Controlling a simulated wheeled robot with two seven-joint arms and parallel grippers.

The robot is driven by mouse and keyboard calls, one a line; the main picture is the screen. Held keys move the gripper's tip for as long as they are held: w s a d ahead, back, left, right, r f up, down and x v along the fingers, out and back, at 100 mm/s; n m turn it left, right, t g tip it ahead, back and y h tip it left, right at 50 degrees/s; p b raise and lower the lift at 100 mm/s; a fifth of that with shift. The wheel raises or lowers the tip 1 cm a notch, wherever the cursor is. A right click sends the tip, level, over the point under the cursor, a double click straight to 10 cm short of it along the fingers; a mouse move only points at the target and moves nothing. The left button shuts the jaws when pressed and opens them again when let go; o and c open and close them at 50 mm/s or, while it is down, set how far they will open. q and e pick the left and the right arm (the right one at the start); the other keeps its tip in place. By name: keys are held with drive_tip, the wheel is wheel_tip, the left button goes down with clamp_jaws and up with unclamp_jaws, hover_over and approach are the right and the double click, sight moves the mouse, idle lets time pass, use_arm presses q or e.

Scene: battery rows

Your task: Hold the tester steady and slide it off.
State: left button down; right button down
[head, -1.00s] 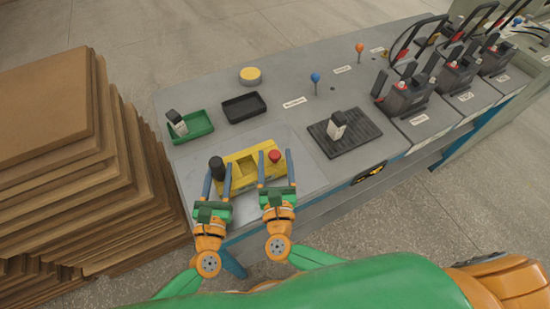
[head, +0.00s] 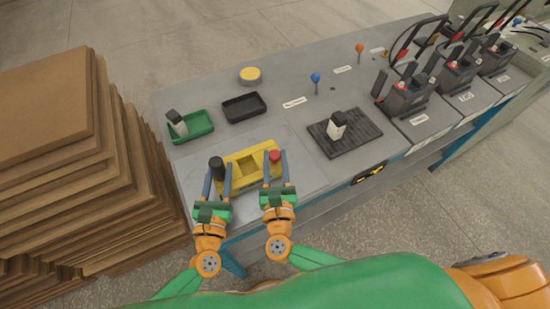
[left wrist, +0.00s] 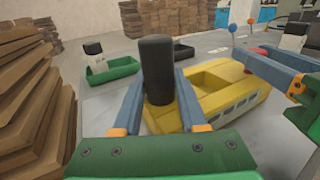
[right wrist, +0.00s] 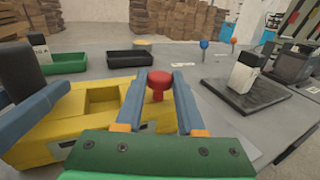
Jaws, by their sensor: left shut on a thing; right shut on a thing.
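The tester (head: 237,158) is a yellow box with a square recess in its top, lying on a light grey plate (head: 300,167) on the bench. A black post (head: 217,163) stands at its left end and a red knob (head: 275,155) at its right end. My left gripper (head: 217,168) is shut on the black post, with a finger on each side of it in the left wrist view (left wrist: 158,70). My right gripper (head: 275,154) is shut on the red knob, which shows between its fingers in the right wrist view (right wrist: 157,84). My fingers partly hide the tester's near side.
A green tray (head: 190,137) holding a black-and-white item (head: 177,121) and an empty black tray (head: 244,117) stand behind the tester. A dark ribbed mat (head: 362,133) with a similar item (head: 336,127) lies to the right. Stacked brown boards (head: 50,110) rise at left.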

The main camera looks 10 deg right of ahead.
sight(268, 147)
idle(0.8)
drive_tip(key=shift+w+a, duration=0.25)
drive_tip(key=shift+w, duration=0.85)
drive_tip(key=shift+w+a, duration=0.25)
drive_tip(key=shift+w, duration=0.85)
drive_tip(key=c, duration=0.5)
unclamp_jaws()
drive_tip(key=shift+s, duration=0.1)
drive_tip(key=s, duration=0.4)
drive_tip(key=s+a, duration=0.1)
drive_tip(key=s, duration=0.7)
drive_tip(key=shift+a, duration=0.35)
